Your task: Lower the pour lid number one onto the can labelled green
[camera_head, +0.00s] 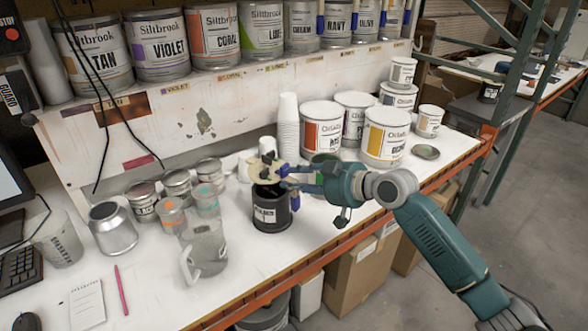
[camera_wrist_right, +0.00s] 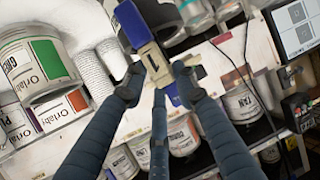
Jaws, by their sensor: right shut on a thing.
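Pour lid number one (camera_head: 264,170) is tan with blue parts. My right gripper (camera_head: 298,177) is shut on it, above and close to the mouth of a dark open can (camera_head: 271,214). I cannot tell whether lid and can touch. The dark can's white label is too small to read surely. In the right wrist view, the lid shows a dark "1" (camera_wrist_right: 153,62) between the fingertips (camera_wrist_right: 158,85). A can with a green label patch (camera_wrist_right: 38,62) stands at upper left there; its name is not clear. My left gripper is not in view.
White cups (camera_head: 288,125) and several cans, such as an orange-labelled one (camera_head: 322,127), stand behind the gripper. A clear jug (camera_head: 204,247) and small cans (camera_head: 177,186) stand to the left. The table's front edge (camera_head: 310,255) is close to the dark can.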

